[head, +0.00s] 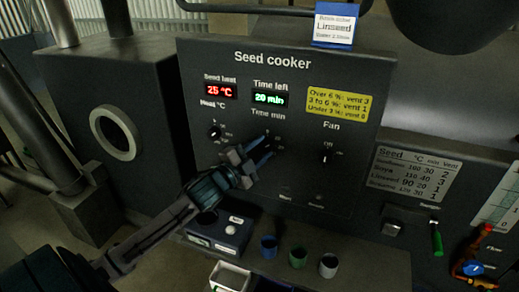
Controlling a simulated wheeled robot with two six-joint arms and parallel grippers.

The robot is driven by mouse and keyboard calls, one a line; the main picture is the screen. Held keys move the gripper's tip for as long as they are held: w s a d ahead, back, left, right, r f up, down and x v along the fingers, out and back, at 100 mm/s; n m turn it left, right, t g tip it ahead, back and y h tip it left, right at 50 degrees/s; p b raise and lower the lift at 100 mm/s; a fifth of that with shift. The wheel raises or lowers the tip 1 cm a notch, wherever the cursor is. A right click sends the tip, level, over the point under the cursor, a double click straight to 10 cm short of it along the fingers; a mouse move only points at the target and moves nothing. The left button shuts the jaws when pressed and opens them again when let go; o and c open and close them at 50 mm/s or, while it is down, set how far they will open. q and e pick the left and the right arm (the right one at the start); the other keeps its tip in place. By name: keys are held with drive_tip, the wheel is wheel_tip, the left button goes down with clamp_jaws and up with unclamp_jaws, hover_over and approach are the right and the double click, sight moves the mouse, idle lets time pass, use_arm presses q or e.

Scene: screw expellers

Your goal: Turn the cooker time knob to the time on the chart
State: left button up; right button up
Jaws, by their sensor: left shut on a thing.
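The dark panel of the seed cooker (210,60) faces me. My left gripper (262,152) reaches in from the lower left and is shut on the time knob, under the "Time min" label. The fingers hide most of the knob. The green time display (270,98) above it reads 20 min. The chart (412,176) at the right lists seeds with °C, min and vent; its Linseed row reads 90, 20, 1. A blue-framed card (334,29) on top of the cooker says Linseed. My right gripper is not in view.
The heat knob (214,132) is left of my gripper and the fan knob (325,155) is right of it. A red display (221,91) reads 25 °C. A yellow vent note (339,103) is above the fan knob.

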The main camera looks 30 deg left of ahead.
use_arm(q)
drive_tip(key=o, duration=1)
